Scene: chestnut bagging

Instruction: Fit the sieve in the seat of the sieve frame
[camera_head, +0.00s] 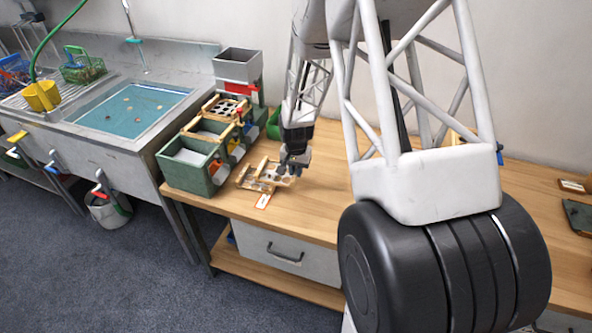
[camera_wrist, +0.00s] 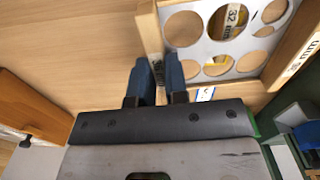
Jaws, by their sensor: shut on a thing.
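My gripper (camera_head: 291,168) is low over the wooden table beside the green boxes. In the wrist view its two blue fingers (camera_wrist: 157,82) are shut on the wooden side wall of a sieve (camera_wrist: 203,52), a pale plate with round holes in a wooden rim. Wood and a "32 mm" mark show through one hole. In the head view the sieve (camera_head: 270,170) is low over the table, partly hidden by the gripper. Wooden rails that look like the sieve frame (camera_head: 206,133) lie across the green boxes, left of my gripper. A holed plate (camera_head: 225,107) sits in their rear part.
A grey hopper (camera_head: 238,64) stands behind the rails. Open green boxes (camera_head: 188,168) are at the table's left end, and a green bin (camera_head: 273,124) is behind. A pale card (camera_head: 264,201) lies by the sieve. A sink (camera_head: 133,107) is further left. The table front is clear.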

